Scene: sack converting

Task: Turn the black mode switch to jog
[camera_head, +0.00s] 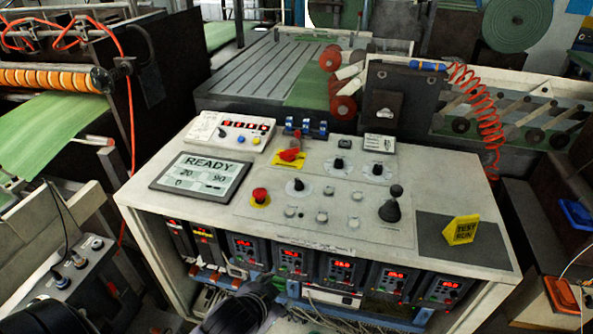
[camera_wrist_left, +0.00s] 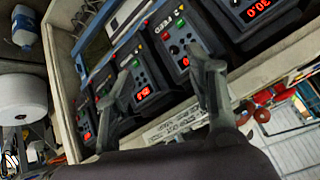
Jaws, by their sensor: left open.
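The light grey control desk (camera_head: 230,220) carries three black rotary knobs on round pale plates: one at the front left (camera_head: 298,185), one at the back (camera_head: 338,163) and one at the back right (camera_head: 376,170). Their labels are too small to read, so I cannot tell which is the mode switch or where it points. My left gripper (camera_head: 262,288) is low at the desk's front, below the top, before the drive modules. In the left wrist view, its two fingers (camera_wrist_left: 165,92) are apart with nothing between them. My right gripper is not in view.
A red emergency button (camera_head: 260,195), a red-handled switch (camera_head: 290,154) and a black joystick (camera_head: 391,207) stand up from the desk. The display (camera_head: 201,174) reads READY. A yellow TEST RUN sign (camera_head: 462,229) stands at right. Drive modules (camera_head: 341,270) fill the open front.

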